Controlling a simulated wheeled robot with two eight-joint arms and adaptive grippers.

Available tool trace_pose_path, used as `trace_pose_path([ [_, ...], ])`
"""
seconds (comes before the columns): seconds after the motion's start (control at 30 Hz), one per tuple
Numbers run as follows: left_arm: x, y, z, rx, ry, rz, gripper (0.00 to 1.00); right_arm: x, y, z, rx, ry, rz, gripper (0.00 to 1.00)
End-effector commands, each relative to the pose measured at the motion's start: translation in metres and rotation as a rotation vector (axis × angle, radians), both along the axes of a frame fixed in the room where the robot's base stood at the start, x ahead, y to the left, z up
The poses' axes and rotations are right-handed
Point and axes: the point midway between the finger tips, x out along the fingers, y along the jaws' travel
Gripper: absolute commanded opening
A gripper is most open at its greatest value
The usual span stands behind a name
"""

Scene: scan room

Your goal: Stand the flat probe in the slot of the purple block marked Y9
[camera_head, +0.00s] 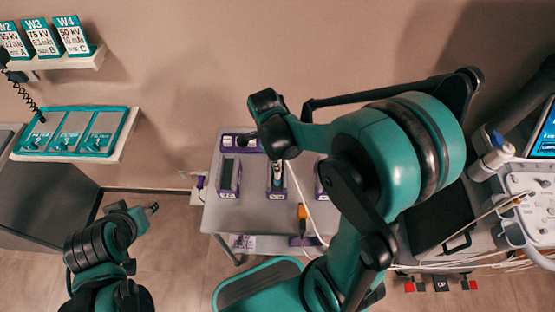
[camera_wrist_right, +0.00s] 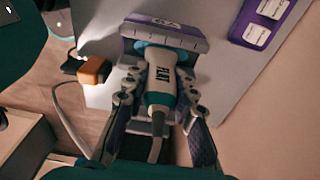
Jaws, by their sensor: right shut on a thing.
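The flat probe (camera_wrist_right: 160,76) is white with a teal band and the word FLAT, and its cable hangs from the near end. My right gripper (camera_wrist_right: 157,98) is shut on it, a finger on each side. In the head view this gripper (camera_head: 277,160) is over the middle purple block (camera_head: 277,194). In the wrist view the probe's far end overlaps this block (camera_wrist_right: 165,36); I cannot tell whether it is in the slot. The block's label is upside down there and too small to read surely. My left gripper (camera_head: 146,209) is away at the left; its jaws are unclear.
Another purple block (camera_head: 228,176) stands left on the grey table (camera_head: 217,212), and one (camera_head: 320,180) stands right, partly behind my arm. A purple holder (camera_head: 240,143) lies behind. An orange connector (camera_head: 302,212) with a white cable is near the front. An ultrasound cart (camera_head: 520,200) stands right.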

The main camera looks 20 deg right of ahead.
Motion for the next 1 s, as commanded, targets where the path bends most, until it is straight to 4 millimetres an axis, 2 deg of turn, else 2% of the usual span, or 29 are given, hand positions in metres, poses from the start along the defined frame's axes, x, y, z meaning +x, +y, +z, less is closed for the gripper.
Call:
trace_pose_path([
  [0.1,0.000,0.000,-0.001,0.000,0.000,0.000,0.40,0.000,0.000,-0.002,0.000,0.000,0.000,0.00],
  [0.13,0.000,0.000,-0.001,0.000,0.000,0.000,0.40,0.000,0.000,-0.001,0.000,0.000,0.000,0.34],
  [0.2,0.000,0.000,-0.001,0.000,0.000,0.000,0.40,0.000,0.000,-0.001,0.000,0.000,0.000,0.50],
  [0.5,0.000,0.000,-0.001,0.000,0.000,0.000,0.40,0.000,0.000,0.000,0.000,0.000,0.000,0.50],
  [0.63,0.000,0.000,-0.001,0.000,0.000,0.000,0.40,0.001,0.001,0.009,0.000,0.000,0.000,0.50],
  [0.77,0.000,0.000,-0.001,0.000,0.000,0.000,0.40,0.001,0.004,0.030,0.000,0.000,0.000,0.50],
  [1.0,0.000,0.000,-0.001,0.000,0.000,0.000,0.40,0.004,0.009,0.081,0.000,0.000,0.000,0.50],
])
